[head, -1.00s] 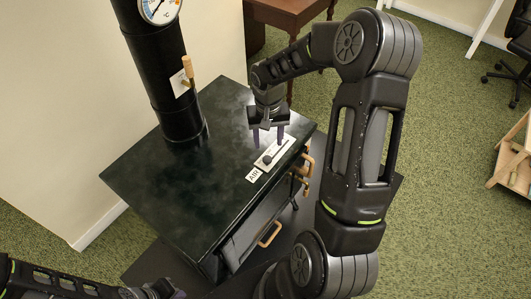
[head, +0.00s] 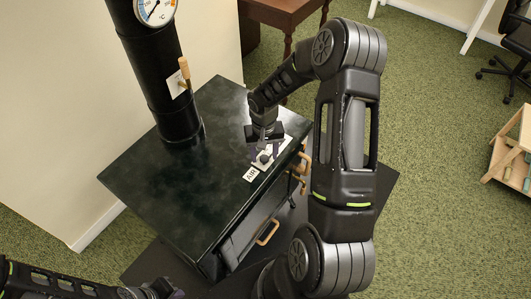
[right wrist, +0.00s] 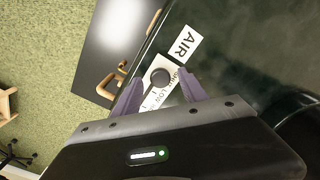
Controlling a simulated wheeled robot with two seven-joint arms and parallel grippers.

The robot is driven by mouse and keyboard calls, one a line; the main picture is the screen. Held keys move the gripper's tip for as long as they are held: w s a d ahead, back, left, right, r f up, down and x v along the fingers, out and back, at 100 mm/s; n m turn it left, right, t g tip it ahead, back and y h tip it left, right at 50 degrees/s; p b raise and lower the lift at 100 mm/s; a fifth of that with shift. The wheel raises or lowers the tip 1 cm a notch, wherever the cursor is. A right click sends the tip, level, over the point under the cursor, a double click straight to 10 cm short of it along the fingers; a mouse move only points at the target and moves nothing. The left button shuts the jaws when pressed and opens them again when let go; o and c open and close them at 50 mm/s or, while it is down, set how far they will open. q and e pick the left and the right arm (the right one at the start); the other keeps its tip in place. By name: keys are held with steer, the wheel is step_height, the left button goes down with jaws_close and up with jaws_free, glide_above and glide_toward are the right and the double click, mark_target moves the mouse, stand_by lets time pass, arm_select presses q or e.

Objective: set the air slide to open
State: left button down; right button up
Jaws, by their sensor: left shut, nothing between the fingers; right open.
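The air slide is a pale plate (head: 283,146) with a dark round knob (head: 264,158), set along the edge of the black stove top. The white AIR label (head: 251,174) lies beside it. My left gripper (head: 168,291) is shut and empty at the lower left.
The black stove top (head: 180,185) is otherwise clear. A black stovepipe (head: 160,85) with a gauge (head: 155,8) and a wooden-handled lever (head: 184,70) rises at its back. Wooden handles (head: 268,233) stick out of the stove front. A brown table (head: 283,15) stands behind.

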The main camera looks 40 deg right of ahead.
steer(key=shift+c, duration=0.3)
jaws_close()
stand_by(0.3)
stand_by(0.8)
